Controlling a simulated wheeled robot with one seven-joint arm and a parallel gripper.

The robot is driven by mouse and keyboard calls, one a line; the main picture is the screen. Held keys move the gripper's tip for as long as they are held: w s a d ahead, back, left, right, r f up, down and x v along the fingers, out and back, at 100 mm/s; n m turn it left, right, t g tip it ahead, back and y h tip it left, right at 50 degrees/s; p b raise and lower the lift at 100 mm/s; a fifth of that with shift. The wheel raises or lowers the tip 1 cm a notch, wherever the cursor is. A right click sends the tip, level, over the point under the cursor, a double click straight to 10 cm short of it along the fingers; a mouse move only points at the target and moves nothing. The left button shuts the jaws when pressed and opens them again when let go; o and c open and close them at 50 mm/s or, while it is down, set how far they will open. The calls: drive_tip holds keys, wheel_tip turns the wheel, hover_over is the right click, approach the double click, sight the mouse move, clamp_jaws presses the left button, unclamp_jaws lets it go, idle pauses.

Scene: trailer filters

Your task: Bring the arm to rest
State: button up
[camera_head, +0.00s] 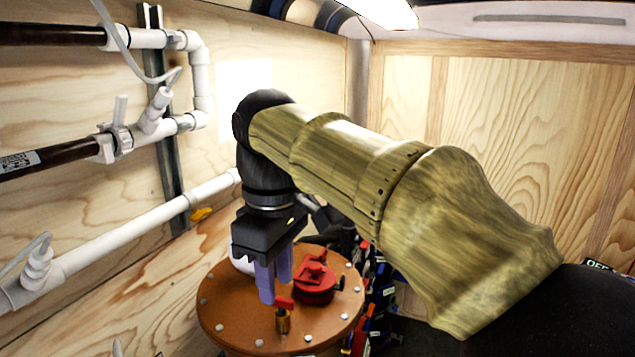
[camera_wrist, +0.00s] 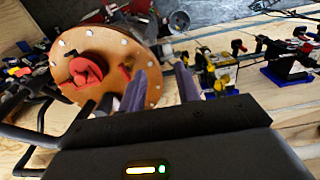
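My arm, in a yellowish-brown sleeve, reaches across the middle of the head view and bends down at its black wrist. My gripper (camera_head: 275,288) points down with its two purple fingers apart and nothing visible between them. In the head view it overlaps the left part of a round orange-brown lid (camera_head: 237,325) with bolts around its rim. In the wrist view the fingers of my gripper (camera_wrist: 161,72) also stand apart, with the lid (camera_wrist: 143,62) beyond and to the left. I cannot tell whether a fingertip touches anything.
The lid carries a red fitting (camera_head: 314,283) and a brass valve with a red handle (camera_head: 283,318) close to the fingers. White pipes (camera_head: 140,232) run along the left plywood wall. Several small coloured valves (camera_wrist: 220,70) lie at the right in the wrist view.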

drive_tip(key=w+d+f+m+t, duration=0.1)
drive_tip(key=w+d+f+m, duration=0.1)
drive_tip(key=d+f+m, duration=0.5)
drive_tip(key=w+d+f, duration=0.1)
drive_tip(key=d+f, duration=0.3)
drive_tip(key=f, duration=0.7)
drive_tip(key=s+d+f+m+t, duration=0.1)
drive_tip(key=s+d+f+m, duration=0.5)
drive_tip(key=d+f, duration=0.4)
drive_tip(key=shift+s+f, duration=0.35)
drive_tip(key=shift+f, duration=0.5)
